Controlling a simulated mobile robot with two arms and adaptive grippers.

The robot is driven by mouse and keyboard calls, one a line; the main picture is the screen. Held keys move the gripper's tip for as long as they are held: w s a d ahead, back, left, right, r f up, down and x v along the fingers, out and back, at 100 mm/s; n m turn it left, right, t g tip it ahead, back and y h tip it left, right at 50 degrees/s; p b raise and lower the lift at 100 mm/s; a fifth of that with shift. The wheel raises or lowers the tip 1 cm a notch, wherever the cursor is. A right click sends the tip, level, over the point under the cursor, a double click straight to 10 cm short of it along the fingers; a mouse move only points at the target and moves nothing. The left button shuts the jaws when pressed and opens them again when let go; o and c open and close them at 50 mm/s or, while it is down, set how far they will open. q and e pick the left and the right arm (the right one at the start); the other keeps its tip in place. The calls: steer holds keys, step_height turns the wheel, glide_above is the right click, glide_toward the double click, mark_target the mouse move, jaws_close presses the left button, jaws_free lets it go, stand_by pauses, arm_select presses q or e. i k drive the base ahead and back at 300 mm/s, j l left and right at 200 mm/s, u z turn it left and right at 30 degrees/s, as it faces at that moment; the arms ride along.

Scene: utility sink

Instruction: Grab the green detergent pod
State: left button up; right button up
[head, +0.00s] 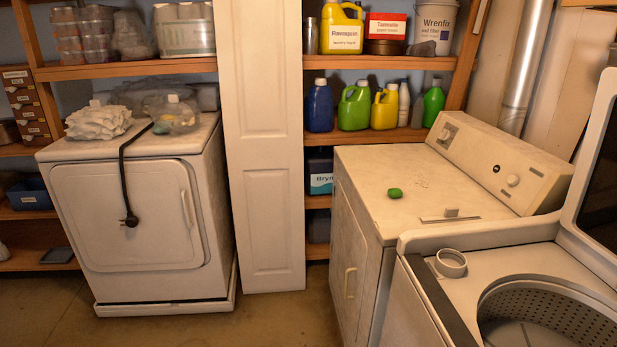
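The green detergent pod (395,193) is a small rounded green piece. It lies on the top of the white dryer-like machine (365,170) right of the middle, left of that machine's control panel (495,160). Nothing covers the pod in the head view. Neither my left nor my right gripper shows in the head view.
An open top-loading washer (470,262) stands at the front right. Shelves behind hold bottles, including a green jug (354,106) and a blue one (320,106). A white folding door (262,140) stands mid-left, beside another machine (140,215). The floor (270,320) in front is clear.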

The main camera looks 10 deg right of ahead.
mark_target(395, 193)
steer(key=i+j+u, duration=0.15)
steer(key=i, duration=0.55)
steer(key=i+u, duration=0.1)
steer(key=i, duration=0.65)
steer(key=i+j+z, duration=0.1)
steer(key=i+z, duration=0.3)
steer(key=i+j+z, duration=0.15)
steer(key=z, duration=0.2)
steer(key=i+j+z, duration=0.25)
steer(key=z, duration=0.15)
steer(key=i+j+z, duration=0.4)
steer(key=k+l, duration=0.05)
steer(key=k, duration=0.05)
